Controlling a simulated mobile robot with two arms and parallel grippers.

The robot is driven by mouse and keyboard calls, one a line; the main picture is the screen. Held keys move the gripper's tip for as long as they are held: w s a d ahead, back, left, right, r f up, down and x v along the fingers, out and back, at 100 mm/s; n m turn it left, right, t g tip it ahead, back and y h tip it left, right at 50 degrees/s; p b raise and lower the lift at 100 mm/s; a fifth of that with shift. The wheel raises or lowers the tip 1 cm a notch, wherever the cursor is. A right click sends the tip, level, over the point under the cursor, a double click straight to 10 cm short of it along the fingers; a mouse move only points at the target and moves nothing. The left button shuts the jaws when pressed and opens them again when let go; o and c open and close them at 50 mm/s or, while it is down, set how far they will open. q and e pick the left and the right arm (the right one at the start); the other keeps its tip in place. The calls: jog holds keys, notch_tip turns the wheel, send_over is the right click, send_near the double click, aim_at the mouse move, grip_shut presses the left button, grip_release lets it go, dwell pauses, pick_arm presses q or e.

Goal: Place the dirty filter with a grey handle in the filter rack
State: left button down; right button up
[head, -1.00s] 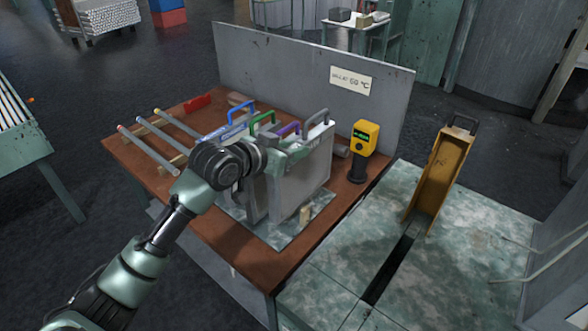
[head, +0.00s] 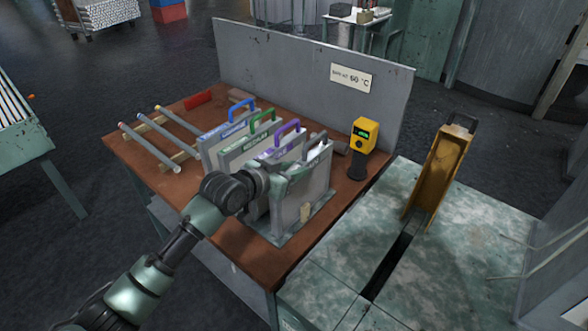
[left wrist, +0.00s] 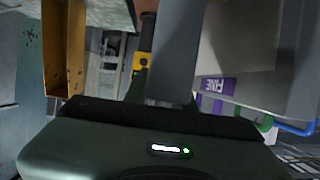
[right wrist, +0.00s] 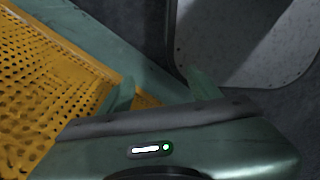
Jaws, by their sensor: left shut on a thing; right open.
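The filter with the grey handle (head: 318,143) is a grey upright panel at the right end of the row in the filter rack (head: 275,243), low among the others. Whether it is fully seated is hidden. My left gripper (head: 308,170) is shut on this filter near its top; in the left wrist view a grey slab (left wrist: 174,55) runs into the jaws. Filters with purple (head: 287,131), green (head: 262,117) and blue (head: 241,105) handles stand beside it. My right gripper (right wrist: 160,88) is open and empty, and shows only in the right wrist view.
A yellow handheld device (head: 365,135) stands right of the rack. An orange frame with a dark handle (head: 440,175) stands upright by a slot (head: 388,265) in the green bench. Glass tubes (head: 150,145) lie left. A grey panel (head: 290,75) closes the table's back.

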pick_arm(q)
jog(key=c, duration=1.2)
grip_release()
jog(key=shift+o, duration=0.2)
jog(key=shift+s+a+r, duration=0.1)
jog(key=shift+r, duration=0.1)
jog(key=b+v, duration=0.2)
jog(key=v, duration=0.9)
jog(key=shift+s+a+r, duration=0.2)
jog(key=shift+s, duration=0.15)
